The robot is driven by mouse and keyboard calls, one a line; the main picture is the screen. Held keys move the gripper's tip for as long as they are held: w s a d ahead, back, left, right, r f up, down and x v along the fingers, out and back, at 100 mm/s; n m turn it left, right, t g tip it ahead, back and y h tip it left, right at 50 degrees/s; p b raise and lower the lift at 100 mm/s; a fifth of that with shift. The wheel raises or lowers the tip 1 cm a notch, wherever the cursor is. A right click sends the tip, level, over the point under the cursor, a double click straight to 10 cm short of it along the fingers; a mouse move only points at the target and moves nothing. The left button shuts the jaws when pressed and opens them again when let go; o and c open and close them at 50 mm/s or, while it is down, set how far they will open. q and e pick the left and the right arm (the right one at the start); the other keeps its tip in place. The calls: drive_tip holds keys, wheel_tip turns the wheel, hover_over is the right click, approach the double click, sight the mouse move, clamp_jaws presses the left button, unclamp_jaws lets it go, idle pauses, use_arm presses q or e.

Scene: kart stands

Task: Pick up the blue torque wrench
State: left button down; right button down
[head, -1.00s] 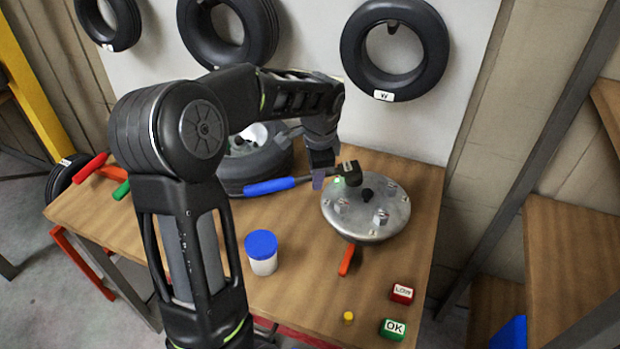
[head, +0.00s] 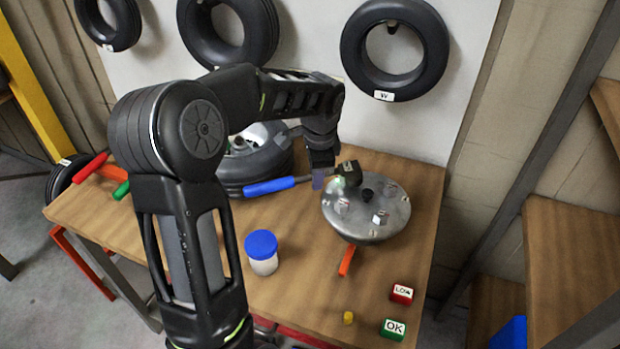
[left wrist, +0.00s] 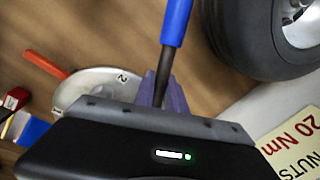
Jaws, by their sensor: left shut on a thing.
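The blue torque wrench has a blue handle (head: 269,186) and a dark shaft and head (head: 349,173). My left gripper (head: 318,180) is shut on its shaft, between handle and head. The head is at the left rim of the metal hub (head: 378,222); I cannot tell whether it touches. In the left wrist view the blue handle (left wrist: 175,22) runs up from between the purple-grey fingers (left wrist: 163,93), and the wrench's head is hidden. My right gripper is not in view.
A tyre with a wheel (head: 243,172) lies behind the blue handle. A blue-lidded jar (head: 262,252), an orange-red handle (head: 346,260), a yellow piece (head: 348,318), a red LOW block (head: 401,293) and a green OK block (head: 393,329) are on the wooden table (head: 310,290).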

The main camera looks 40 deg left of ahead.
use_arm(q)
drive_tip(key=shift+r, duration=0.1)
drive_tip(key=shift+w+r, duration=0.15)
drive_tip(key=shift+r, duration=0.1)
wheel_tip(320, 180, up, 10)
drive_tip(key=shift+f+b, duration=0.25)
drive_tip(key=shift+b, duration=0.35)
drive_tip(key=shift+f, duration=0.1)
idle(0.6)
